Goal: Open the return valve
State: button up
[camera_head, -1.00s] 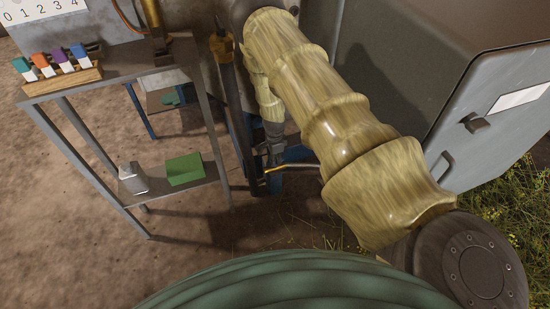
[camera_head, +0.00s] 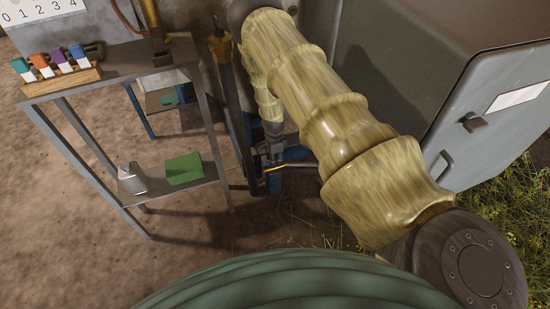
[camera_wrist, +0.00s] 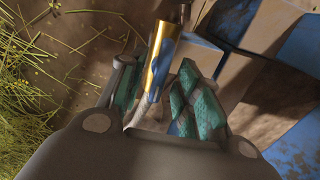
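A lever with a brass-coloured sleeve (camera_wrist: 161,62) and a paler rod end shows in the wrist view, between the two green-padded fingers of my gripper (camera_wrist: 160,92). The fingers stand apart on either side of it, and I see no clear contact with the pads. In the head view my gripper (camera_head: 273,150) points down at the end of my arm, close to a thin bar with a yellow-brass tip (camera_head: 275,168). Which valve this lever belongs to is not readable. The valve body is mostly hidden by my arm and gripper.
A grey metal stand (camera_head: 88,82) at the left holds a rack of coloured tags (camera_head: 56,72), with a green block (camera_head: 184,168) and a small grey can (camera_head: 132,177) on its lower shelf. A large grey cabinet (camera_head: 445,110) stands right. Blue-painted parts (camera_wrist: 302,150) lie close to my gripper.

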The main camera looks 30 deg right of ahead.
notch_tip(320, 180, up, 12)
dwell(0.7)
